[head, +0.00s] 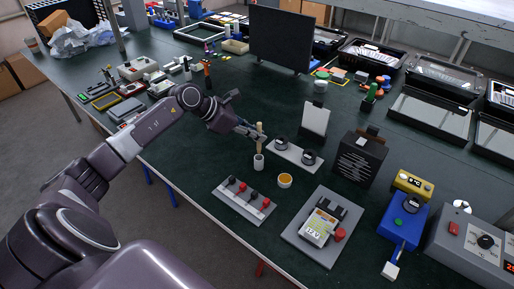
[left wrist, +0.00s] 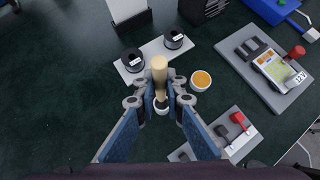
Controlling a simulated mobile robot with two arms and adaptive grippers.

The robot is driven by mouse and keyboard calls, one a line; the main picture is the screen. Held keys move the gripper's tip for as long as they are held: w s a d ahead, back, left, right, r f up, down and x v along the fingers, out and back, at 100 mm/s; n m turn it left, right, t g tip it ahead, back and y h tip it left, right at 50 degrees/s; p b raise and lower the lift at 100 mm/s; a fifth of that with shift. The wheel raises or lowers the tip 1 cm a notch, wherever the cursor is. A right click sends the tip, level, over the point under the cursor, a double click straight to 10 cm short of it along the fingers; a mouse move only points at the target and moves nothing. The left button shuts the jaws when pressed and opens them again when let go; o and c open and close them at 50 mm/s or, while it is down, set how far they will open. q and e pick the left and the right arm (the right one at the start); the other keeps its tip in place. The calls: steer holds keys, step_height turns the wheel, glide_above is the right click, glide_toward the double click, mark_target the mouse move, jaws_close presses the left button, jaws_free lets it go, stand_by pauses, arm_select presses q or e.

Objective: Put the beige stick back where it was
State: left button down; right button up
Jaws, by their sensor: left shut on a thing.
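My left gripper (head: 257,138) is shut on the beige stick (head: 259,128). The stick is upright, and its thicker top end sticks up above the fingers. A small white cup (head: 258,163) stands directly below the gripper. In the left wrist view the stick (left wrist: 159,68) is between the two fingertips (left wrist: 161,92), with the cup (left wrist: 162,111) partly hidden under them. The stick's lower end appears to be at or in the cup's mouth, but I cannot tell how deep. My right gripper is not in view.
A white plate with two black spools (head: 294,154) lies just behind the cup. A small bowl with orange contents (head: 285,181) is to its right. A grey board with red and black knobs (head: 243,203) lies in front. Bare green tabletop (head: 205,165) is free to the left.

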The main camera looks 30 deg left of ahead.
arm_select(q)
step_height(320, 180, down, 6)
steer(key=shift+f+p, duration=0.1)
steer(key=shift+p, duration=0.25)
steer(key=shift+f, duration=0.3)
steer(key=shift+f, duration=0.1)
steer(key=c, duration=2)
jaws_free()
